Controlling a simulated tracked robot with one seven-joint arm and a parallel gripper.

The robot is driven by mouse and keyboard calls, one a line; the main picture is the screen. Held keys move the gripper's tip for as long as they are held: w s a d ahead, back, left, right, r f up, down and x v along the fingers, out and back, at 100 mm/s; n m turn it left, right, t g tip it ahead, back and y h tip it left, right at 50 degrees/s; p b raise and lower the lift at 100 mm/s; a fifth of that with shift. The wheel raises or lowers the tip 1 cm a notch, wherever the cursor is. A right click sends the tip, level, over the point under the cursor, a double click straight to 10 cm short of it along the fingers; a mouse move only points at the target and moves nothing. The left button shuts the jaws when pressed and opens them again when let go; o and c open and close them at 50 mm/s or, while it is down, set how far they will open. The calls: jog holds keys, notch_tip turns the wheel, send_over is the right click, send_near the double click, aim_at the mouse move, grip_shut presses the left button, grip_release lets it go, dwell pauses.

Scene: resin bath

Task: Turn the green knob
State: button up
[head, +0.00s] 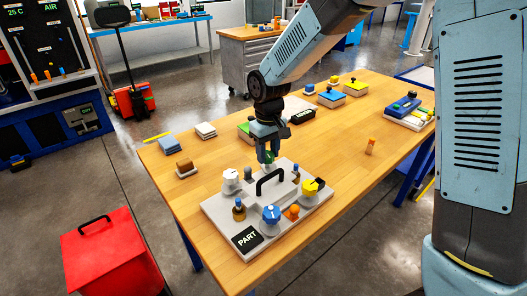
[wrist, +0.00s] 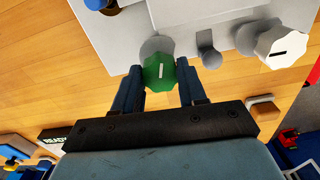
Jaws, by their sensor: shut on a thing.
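The green knob (wrist: 160,73) sits at the edge of the grey panel (wrist: 225,14) in the wrist view, with a white mark on its top face. My gripper (wrist: 160,84) has its two blue fingers on either side of the knob and is shut on it. In the head view, my gripper (head: 268,160) points down at the far edge of the panel (head: 225,212). Only a little of the green knob (head: 269,158) shows there between the fingers.
The panel also bears a white knob (head: 230,176), a blue knob (head: 271,215), a yellow knob (head: 313,186), an orange knob (head: 292,212) and a black handle (head: 271,180). Small blocks lie around the wooden table (head: 190,215). A red box (head: 108,250) stands on the floor at left.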

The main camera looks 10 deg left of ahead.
aim_at(268, 154)
jog(key=shift+w+d+m, duration=0.1)
jog(key=shift+d+m, duration=0.05)
jog(key=shift+m, duration=0.65)
jog(key=o, duration=1)
jog(key=shift+o, duration=0.3)
notch_tip(268, 154, up, 14)
jog(key=shift+f, duration=0.15)
